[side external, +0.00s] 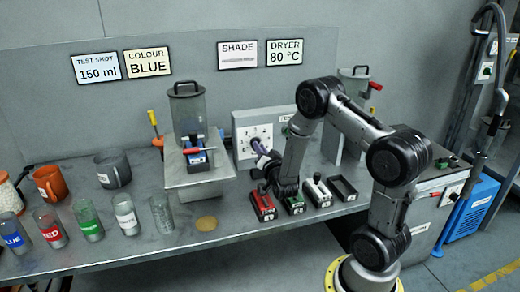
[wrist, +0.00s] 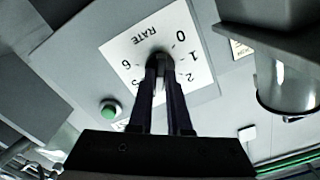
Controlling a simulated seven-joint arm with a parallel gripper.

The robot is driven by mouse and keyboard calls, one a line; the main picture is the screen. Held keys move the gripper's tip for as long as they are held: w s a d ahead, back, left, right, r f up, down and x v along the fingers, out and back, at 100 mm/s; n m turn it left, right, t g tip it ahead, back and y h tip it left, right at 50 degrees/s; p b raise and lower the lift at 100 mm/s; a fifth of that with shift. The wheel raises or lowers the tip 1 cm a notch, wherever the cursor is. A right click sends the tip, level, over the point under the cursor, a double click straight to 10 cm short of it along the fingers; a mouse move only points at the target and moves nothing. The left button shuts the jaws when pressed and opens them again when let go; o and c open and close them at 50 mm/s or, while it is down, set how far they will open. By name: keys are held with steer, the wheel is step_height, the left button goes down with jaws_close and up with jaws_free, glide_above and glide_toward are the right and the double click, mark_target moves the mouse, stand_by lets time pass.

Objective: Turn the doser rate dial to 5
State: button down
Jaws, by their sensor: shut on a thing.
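The doser rate dial's white plate (wrist: 135,45) fills the upper middle of the wrist view, turned nearly upside down, with RATE and the figures 0, 1, 2, 5 and 6 legible. My gripper (wrist: 160,68) reaches the plate's centre with its two dark fingers close together, shut on the dark dial knob (wrist: 158,54). The fingers hide most of the knob and some figures, so I cannot tell its setting. In the side view the plate (side external: 253,143) is on the front of a grey box (side external: 285,117), with my gripper (side external: 262,150) against it.
A green button (wrist: 110,110) sits near the plate. Labelled cups (side external: 90,222) line the bench's left front. Signs hang behind.

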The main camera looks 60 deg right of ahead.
steer(key=shift+f+m, duration=0.1)
steer(key=shift+m, duration=4.5)
steer(key=c, duration=0.9)
jaws_free()
steer(key=shift+o, duration=0.2)
steer(key=v, duration=1.4)
